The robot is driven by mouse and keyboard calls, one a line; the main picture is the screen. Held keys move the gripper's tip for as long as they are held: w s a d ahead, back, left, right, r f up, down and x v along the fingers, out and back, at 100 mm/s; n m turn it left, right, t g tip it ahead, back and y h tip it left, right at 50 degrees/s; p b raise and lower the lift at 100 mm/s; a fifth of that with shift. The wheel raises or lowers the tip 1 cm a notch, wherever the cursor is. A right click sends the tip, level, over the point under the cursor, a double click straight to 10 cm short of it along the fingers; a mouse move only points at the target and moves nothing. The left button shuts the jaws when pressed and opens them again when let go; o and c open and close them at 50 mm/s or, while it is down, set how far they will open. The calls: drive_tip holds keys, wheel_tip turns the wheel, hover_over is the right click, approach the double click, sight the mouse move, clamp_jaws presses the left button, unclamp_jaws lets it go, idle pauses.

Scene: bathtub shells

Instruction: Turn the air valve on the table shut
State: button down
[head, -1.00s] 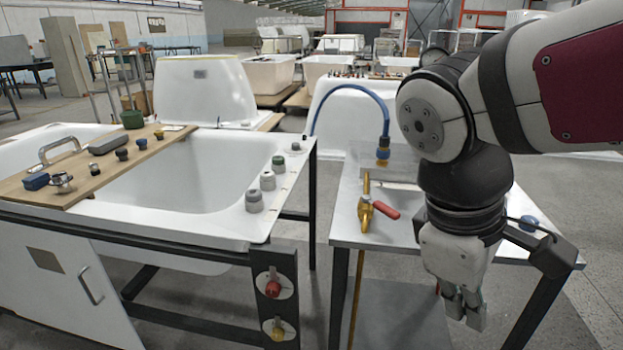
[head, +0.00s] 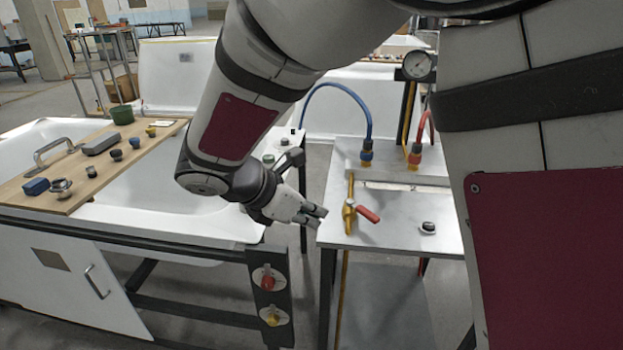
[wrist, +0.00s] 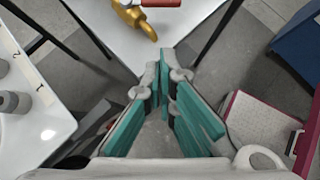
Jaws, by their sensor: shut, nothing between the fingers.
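The air valve (head: 349,212) is a brass body on the left part of the small white table (head: 398,236), with a red lever handle (head: 368,214) slanting to the right and toward the front. In the wrist view the brass valve (wrist: 134,16) is at the top edge, and only a strip of the red handle (wrist: 160,3) shows. My gripper (head: 320,218) is shut and empty, just left of the valve near the table's left edge, apart from the handle. In the wrist view its teal-padded fingers (wrist: 165,68) point toward the table.
A blue hose (head: 340,86) and a red hose (head: 424,122) rise at the table's back, by a gauge (head: 417,65). A dark knob (head: 428,228) sits right of the valve. The white bathtub (head: 165,218) stands left, with red and yellow knobs (head: 268,281) on its frame.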

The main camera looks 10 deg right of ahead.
sight(362, 210)
drive_tip(key=x, duration=0.4)
drive_tip(key=d+r+b+x, duration=0.1)
drive_tip(key=x, duration=0.3)
drive_tip(key=b+x, duration=0.1)
drive_tip(key=x, duration=0.3)
drive_tip(key=shift+w+d+r, duration=0.25)
drive_tip(key=shift+w+d, duration=0.05)
drive_tip(key=shift+w, duration=0.15)
drive_tip(key=shift+w+d, duration=0.15)
drive_tip(key=shift+d, duration=0.15)
